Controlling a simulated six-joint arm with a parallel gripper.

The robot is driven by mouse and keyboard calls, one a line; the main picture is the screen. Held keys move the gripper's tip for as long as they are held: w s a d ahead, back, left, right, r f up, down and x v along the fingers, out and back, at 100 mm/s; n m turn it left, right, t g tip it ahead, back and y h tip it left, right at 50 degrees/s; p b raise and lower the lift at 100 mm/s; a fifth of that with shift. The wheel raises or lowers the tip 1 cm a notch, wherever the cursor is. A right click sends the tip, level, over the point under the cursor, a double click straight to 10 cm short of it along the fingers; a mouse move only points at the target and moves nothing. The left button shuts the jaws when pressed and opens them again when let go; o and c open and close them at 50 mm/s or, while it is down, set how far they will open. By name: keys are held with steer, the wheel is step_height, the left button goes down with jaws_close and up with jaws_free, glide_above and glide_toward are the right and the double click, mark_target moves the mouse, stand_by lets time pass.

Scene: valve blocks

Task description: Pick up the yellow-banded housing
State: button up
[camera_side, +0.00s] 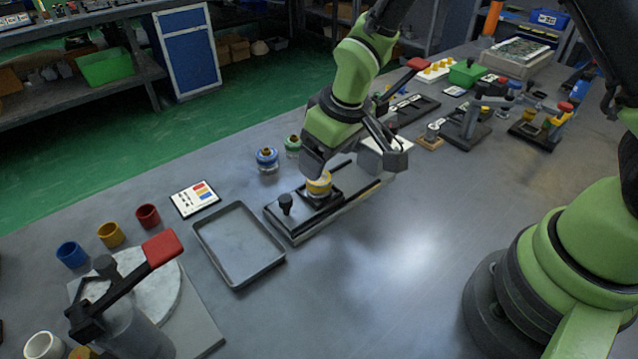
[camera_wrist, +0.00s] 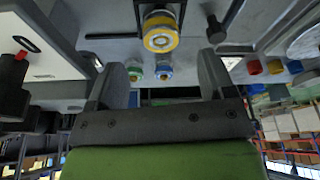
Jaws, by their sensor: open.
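The yellow-banded housing (camera_side: 319,185) stands upright in the black fixture (camera_side: 284,217) on the bench in the side view. In the wrist view its yellow ring (camera_wrist: 160,40) shows at the top centre, beyond my fingertips. My gripper (camera_side: 354,166) is open and close to the housing, with one finger near it in the side view. In the wrist view my gripper (camera_wrist: 163,75) has its two fingers wide apart with nothing held between them. Whether a finger touches the housing cannot be told.
A blue-banded housing (camera_side: 267,160) and a green-banded housing (camera_side: 293,145) stand behind the fixture. A grey tray (camera_side: 238,284) lies front left, beside a colour card (camera_side: 195,198). A red-handled press (camera_side: 125,287) and coloured cups are further left.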

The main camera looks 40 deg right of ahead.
mark_target(319, 185)
steer(key=x, duration=0.6)
steer(key=shift+a+f, duration=0.1)
steer(key=shift+f, duration=0.15)
steer(key=c, duration=1.2)
steer(key=shift+r, duration=0.15)
